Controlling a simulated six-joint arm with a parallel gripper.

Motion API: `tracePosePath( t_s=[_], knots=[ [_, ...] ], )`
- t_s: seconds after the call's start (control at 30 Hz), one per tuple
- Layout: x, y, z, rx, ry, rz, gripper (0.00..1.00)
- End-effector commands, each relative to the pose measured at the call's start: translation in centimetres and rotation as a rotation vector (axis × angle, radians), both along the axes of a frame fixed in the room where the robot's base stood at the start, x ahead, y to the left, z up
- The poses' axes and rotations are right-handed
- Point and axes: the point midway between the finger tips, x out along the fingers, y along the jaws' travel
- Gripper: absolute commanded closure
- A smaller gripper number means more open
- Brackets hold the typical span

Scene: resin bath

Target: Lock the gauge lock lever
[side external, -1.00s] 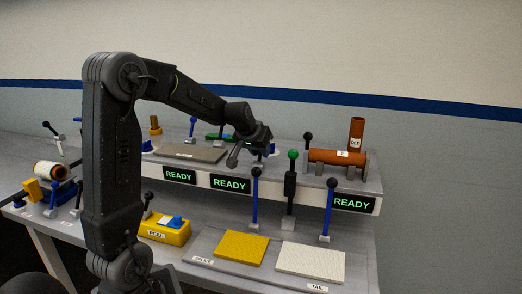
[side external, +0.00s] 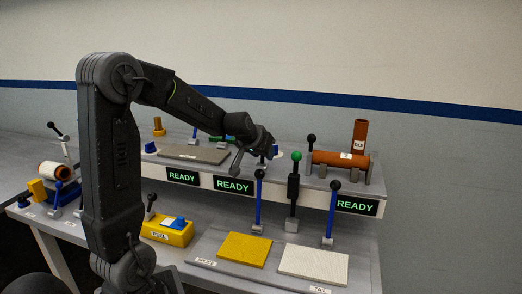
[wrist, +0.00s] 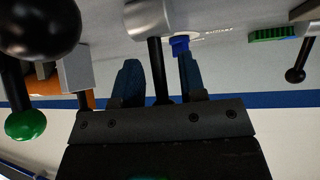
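No label naming the gauge lock lever can be read, so I cannot be sure which lever it is. In the wrist view, a black lever rod (wrist: 156,62) with a silver hub (wrist: 148,18) stands between the two dark blue fingers of my gripper (wrist: 158,80). Gaps show on both sides of the rod. My gripper is open and grips nothing. In the side view, my gripper (side external: 240,160) is over the raised shelf, close to its front edge; the rod between the fingers cannot be made out there.
A blue lever (side external: 259,205) and a green-knobbed lever (side external: 293,190) stand in front of the shelf. An orange pipe (side external: 330,158) lies right. A grey plate (side external: 195,154) lies left. In the wrist view, a black ball (wrist: 40,22) and green ball (wrist: 25,125) are close at left.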

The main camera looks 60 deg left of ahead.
Motion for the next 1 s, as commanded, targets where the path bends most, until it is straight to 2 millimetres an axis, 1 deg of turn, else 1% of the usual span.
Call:
tracePosePath(
  t_s=[0.17,0.27,0.5,0.7,0.8,1.0],
  knots=[
    [-0.8,-0.5,1.1,0.002,-0.003,0.0,0.62],
    [-1.9,-1.2,2.4,0.005,-0.004,0.0,0.62],
    [-5.1,-3.2,6.1,0.004,-0.005,0.001,0.62],
    [-7.2,-4.5,8.6,0.003,-0.004,0.001,0.62],
    [-7.8,-4.9,9.3,0.002,-0.002,0.001,0.62],
    [-8.3,-5.2,9.8,0.001,0.0,0.001,0.62]
  ],
)
